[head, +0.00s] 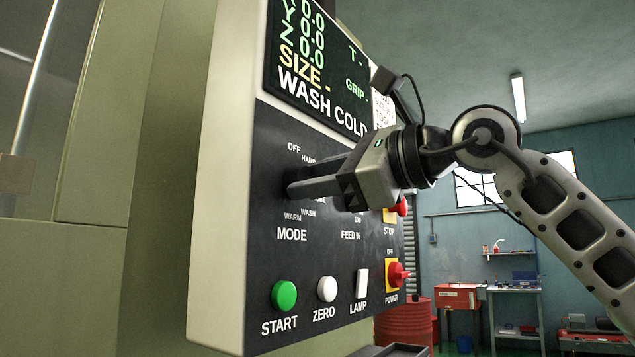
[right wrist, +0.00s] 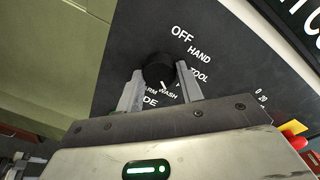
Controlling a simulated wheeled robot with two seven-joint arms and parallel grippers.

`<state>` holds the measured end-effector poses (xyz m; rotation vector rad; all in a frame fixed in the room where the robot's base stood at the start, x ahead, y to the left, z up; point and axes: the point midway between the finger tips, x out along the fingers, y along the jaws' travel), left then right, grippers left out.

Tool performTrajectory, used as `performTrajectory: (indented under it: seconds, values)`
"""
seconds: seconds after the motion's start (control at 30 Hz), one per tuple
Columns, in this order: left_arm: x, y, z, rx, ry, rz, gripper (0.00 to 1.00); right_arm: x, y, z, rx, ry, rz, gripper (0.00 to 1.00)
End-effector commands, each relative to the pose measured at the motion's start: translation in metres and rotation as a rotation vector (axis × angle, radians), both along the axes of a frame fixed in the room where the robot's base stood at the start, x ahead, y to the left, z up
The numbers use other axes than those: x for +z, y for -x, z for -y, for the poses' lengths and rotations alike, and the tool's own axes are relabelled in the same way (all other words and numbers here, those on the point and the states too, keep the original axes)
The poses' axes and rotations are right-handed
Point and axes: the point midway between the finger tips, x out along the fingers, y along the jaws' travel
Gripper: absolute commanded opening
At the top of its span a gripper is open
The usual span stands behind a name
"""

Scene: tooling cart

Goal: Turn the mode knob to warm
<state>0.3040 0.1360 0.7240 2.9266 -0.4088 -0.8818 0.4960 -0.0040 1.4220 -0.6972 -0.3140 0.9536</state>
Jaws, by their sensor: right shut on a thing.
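The mode knob is a round black dial (right wrist: 158,68) on the dark control panel (head: 330,250). My right gripper (head: 292,182) reaches in from the right and is shut on the knob; its two fingers (right wrist: 160,84) lie on either side of it in the right wrist view. The knob's white mark points down toward the WASH label, near WARM. In the head view the gripper hides the knob; OFF, HAND, WARM and WASH labels show around it. The display (head: 318,65) reads WASH COLD. My left gripper is not in view.
Below the knob are a green START button (head: 284,294), a white ZERO button (head: 327,289), a LAMP switch (head: 362,284) and a red POWER switch (head: 397,274). A red STOP button (head: 402,206) is close under my right wrist. A workbench (head: 515,290) stands far behind.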

Motion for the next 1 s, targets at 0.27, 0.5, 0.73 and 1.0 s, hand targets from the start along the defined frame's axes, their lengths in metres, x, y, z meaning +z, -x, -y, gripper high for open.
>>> performTrajectory:
  seconds: [0.27, 0.5, 0.73, 1.0]
  values:
    - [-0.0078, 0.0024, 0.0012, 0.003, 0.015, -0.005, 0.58, -0.0025, -0.0007, 0.0006, -0.001, -0.155, -0.213, 0.14]
    - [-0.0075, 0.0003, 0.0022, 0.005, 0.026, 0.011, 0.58, -0.0029, -0.0003, 0.0002, 0.001, -0.287, -0.396, 0.14]
    - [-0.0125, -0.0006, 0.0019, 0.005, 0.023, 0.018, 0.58, -0.0037, -0.0006, 0.0, 0.001, -0.403, -0.556, 0.14]
    - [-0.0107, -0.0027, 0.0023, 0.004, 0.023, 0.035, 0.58, -0.0036, -0.0003, 0.0, 0.0, -0.499, -0.691, 0.14]
